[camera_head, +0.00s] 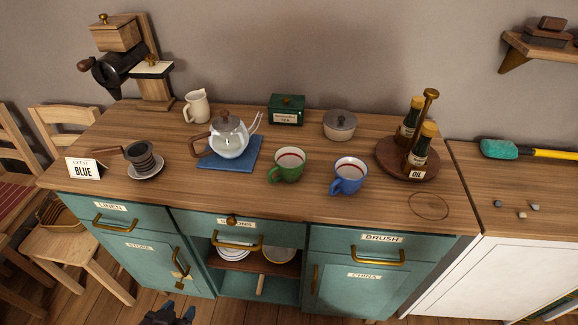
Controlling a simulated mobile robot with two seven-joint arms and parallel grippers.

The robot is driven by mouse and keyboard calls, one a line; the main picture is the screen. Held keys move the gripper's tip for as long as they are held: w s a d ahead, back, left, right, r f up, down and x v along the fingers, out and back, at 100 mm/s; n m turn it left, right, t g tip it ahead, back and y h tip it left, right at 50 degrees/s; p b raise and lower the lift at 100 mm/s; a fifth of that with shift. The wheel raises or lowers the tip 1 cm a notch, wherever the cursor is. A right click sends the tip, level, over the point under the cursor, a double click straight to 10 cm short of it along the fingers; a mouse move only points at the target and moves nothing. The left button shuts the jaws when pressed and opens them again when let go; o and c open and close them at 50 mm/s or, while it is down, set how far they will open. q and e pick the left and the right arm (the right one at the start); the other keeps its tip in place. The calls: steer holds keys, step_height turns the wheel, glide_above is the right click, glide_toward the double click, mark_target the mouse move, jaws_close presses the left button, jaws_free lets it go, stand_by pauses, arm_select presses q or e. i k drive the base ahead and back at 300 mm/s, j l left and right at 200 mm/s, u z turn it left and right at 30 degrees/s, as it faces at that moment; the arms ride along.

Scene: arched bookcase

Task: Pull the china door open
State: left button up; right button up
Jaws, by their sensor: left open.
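The china door (350,298) is a teal cabinet door at the lower right of the sideboard, under the brush drawer (345,243). It bears a white "CHINA" label (365,275) and looks shut. Its upright brass handle (315,279) is near its left edge. My right gripper is not in view.
The open shelf (255,263) left of the china door holds bowls. The left door (150,262) has brass fittings. Cups, a teapot and an oil tray (384,150) stand on the wooden top. A white-fronted unit (500,275) is on the right. Chairs (75,245) stand at left.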

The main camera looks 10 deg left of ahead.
mark_target(335, 284)
steer(key=z, duration=0.65)
steer(key=k+j, duration=0.15)
steer(key=j, duration=0.2)
steer(key=k+j, duration=0.15)
steer(key=j, duration=0.2)
steer(key=k+j, duration=0.15)
steer(key=j, duration=0.2)
steer(key=k+j, duration=0.15)
steer(key=j, duration=0.2)
steer(key=k+j, duration=0.15)
steer(key=j, duration=0.2)
